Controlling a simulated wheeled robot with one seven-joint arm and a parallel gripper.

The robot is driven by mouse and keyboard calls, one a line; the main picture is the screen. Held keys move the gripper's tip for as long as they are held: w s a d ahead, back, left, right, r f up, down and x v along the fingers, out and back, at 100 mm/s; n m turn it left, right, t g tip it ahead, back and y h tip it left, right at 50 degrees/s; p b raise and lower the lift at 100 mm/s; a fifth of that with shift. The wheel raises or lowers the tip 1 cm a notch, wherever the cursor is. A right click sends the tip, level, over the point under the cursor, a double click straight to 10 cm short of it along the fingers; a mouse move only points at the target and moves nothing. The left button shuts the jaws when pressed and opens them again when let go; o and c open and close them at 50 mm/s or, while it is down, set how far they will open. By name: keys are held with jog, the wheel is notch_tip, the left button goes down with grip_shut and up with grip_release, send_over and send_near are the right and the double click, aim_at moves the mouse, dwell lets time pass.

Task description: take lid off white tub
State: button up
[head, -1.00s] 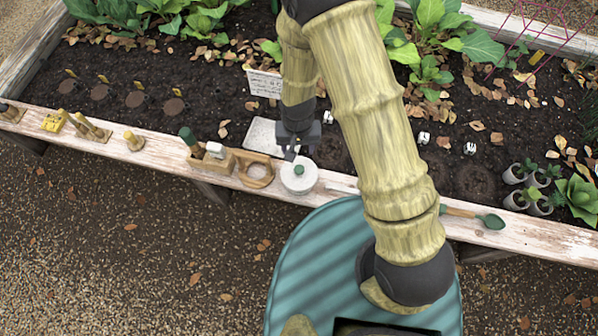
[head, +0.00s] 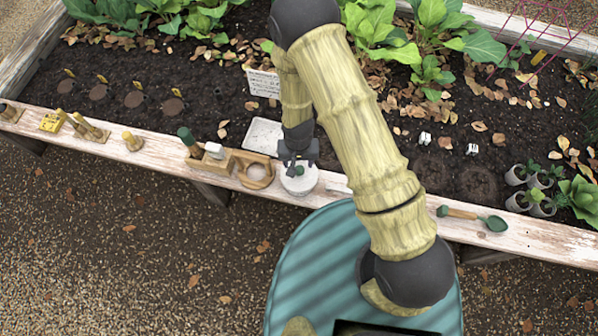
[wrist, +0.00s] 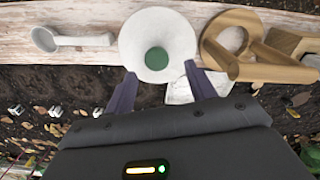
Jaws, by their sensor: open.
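The white tub (head: 298,188) stands on the front plank of the raised bed. Its pale lid (wrist: 160,30) with a round green knob (wrist: 157,58) is on top of it. In the head view the knob (head: 299,171) shows just below my gripper (head: 297,165). My gripper is open, and nothing is between its fingers. In the wrist view the two fingertips (wrist: 158,80) lie on either side of and slightly short of the knob, apart from it. The height gap between fingers and knob is hard to tell.
A wooden holder with a ring (head: 257,172) stands close left of the tub, and a white tray (head: 263,135) lies behind. A pale scoop (wrist: 70,40) lies on the plank beside the tub. A green trowel (head: 480,219) lies farther right.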

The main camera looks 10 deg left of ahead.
aim_at(299, 168)
jog(key=f, duration=0.4)
jog(key=shift+d+f, duration=0.25)
jog(key=shift+f, duration=0.1)
jog(key=shift+s+a, duration=0.1)
jog(key=shift+c, duration=0.2)
jog(key=c, duration=1)
